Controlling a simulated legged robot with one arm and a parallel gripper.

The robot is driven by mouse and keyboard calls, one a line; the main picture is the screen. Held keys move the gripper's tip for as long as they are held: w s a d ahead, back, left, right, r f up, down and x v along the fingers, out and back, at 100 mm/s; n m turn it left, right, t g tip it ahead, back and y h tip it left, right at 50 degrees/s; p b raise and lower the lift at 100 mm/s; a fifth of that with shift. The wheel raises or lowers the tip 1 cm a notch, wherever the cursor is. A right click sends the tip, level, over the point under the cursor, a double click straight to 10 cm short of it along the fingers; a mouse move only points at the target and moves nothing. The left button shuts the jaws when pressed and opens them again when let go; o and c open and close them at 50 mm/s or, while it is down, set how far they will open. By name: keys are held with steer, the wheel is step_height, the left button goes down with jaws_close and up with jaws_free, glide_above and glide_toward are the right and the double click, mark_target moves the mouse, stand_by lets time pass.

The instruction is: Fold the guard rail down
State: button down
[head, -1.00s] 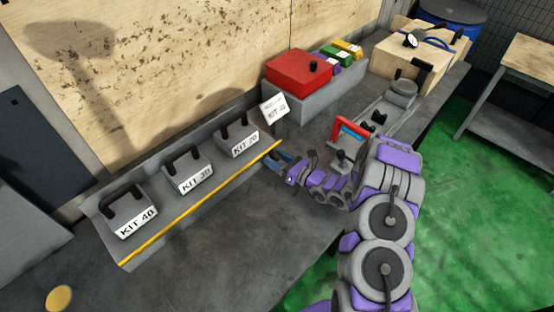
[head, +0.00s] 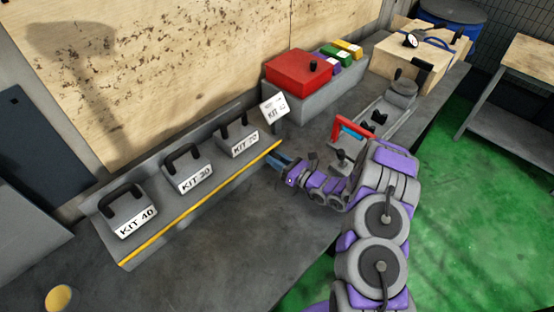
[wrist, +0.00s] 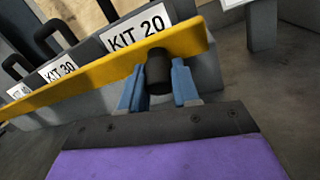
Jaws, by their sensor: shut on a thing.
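The guard rail (head: 200,207) is a long yellow bar along the front edge of the grey kit shelf. It stands upright in front of the kits. In the wrist view the yellow rail (wrist: 110,73) crosses the picture, with a short black knob (wrist: 158,72) sticking out toward me near its right end. My gripper (wrist: 158,88) has its two blue fingers on either side of this knob and is shut on it. In the head view my gripper (head: 280,161) is at the rail's right end; the knob is hidden there.
Grey blocks marked KIT 40 (head: 131,211), KIT 30 (head: 190,171) and KIT 20 (head: 239,141) sit behind the rail. A white sign (head: 273,108) and a red box (head: 298,71) stand beyond. The bench top (head: 235,225) in front is clear.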

steer(key=shift+d+f, duration=0.1)
steer(key=shift+f, duration=0.15)
steer(key=c, duration=0.9)
jaws_free()
steer(key=shift+o, duration=0.4)
steer(key=shift+r, duration=0.5)
steer(key=r, duration=0.2)
steer(key=r+p, duration=0.1)
steer(key=shift+w+r+y, duration=0.15)
steer(key=shift+w+y, duration=0.1)
steer(key=shift+y, duration=0.05)
steer(key=s+d+p, duration=0.3)
steer(key=s, duration=1.3)
steer(key=shift+r, duration=0.35)
